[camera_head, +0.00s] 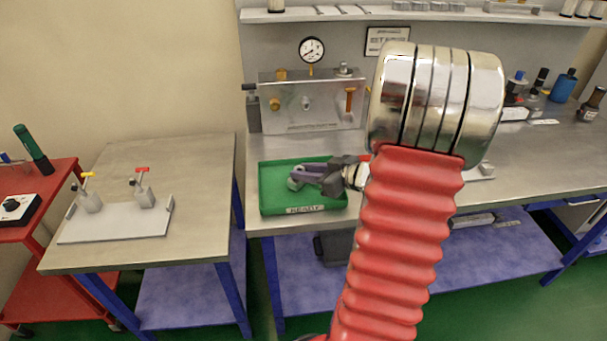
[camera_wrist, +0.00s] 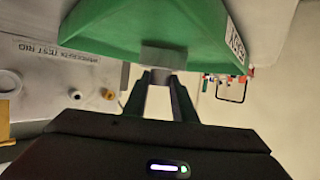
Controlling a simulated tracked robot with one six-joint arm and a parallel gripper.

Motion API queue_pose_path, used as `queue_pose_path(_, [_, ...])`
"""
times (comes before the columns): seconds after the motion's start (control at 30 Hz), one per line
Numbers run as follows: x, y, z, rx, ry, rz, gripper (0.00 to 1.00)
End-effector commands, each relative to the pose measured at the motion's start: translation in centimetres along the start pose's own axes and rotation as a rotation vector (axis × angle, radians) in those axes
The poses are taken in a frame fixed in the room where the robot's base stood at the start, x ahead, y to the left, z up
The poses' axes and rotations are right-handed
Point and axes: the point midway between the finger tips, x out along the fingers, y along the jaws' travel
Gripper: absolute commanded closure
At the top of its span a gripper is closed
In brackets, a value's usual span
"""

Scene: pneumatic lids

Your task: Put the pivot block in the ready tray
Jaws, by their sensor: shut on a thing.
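The green ready tray (camera_head: 327,200) lies on the grey workbench, its label facing front. It also shows in the wrist view (camera_wrist: 125,35), across the top. My gripper (camera_head: 303,178) reaches in from the right over the tray. It is shut on the pivot block (camera_head: 295,183), a small grey piece at the fingertips. In the wrist view the block (camera_wrist: 165,58) shows between the two fingers, against the green of the tray. I cannot tell whether the block touches the tray floor. My red arm hides part of the bench to the right of the tray.
A test rig panel (camera_head: 310,105) with a gauge (camera_head: 312,50) stands behind the tray. A lower table (camera_head: 190,160) at left holds a plate with two valves (camera_head: 115,220). Bottles (camera_head: 564,86) stand at the bench's back right. A red cart (camera_head: 50,215) is far left.

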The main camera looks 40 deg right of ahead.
Motion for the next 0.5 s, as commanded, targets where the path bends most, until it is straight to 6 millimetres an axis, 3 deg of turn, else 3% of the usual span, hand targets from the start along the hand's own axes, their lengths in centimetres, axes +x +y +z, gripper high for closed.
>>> queue_pose_path(0.43, [0.31, -0.02, 0.66, 0.0, 0.001, 0.0, 1.0])
queue_pose_path(0.47, [0.31, -0.03, 0.68, 0.0, 0.001, 0.0, 0.74])
queue_pose_path(0.5, [0.3, -0.03, 0.66, 0.0, 0.001, 0.0, 0.72])
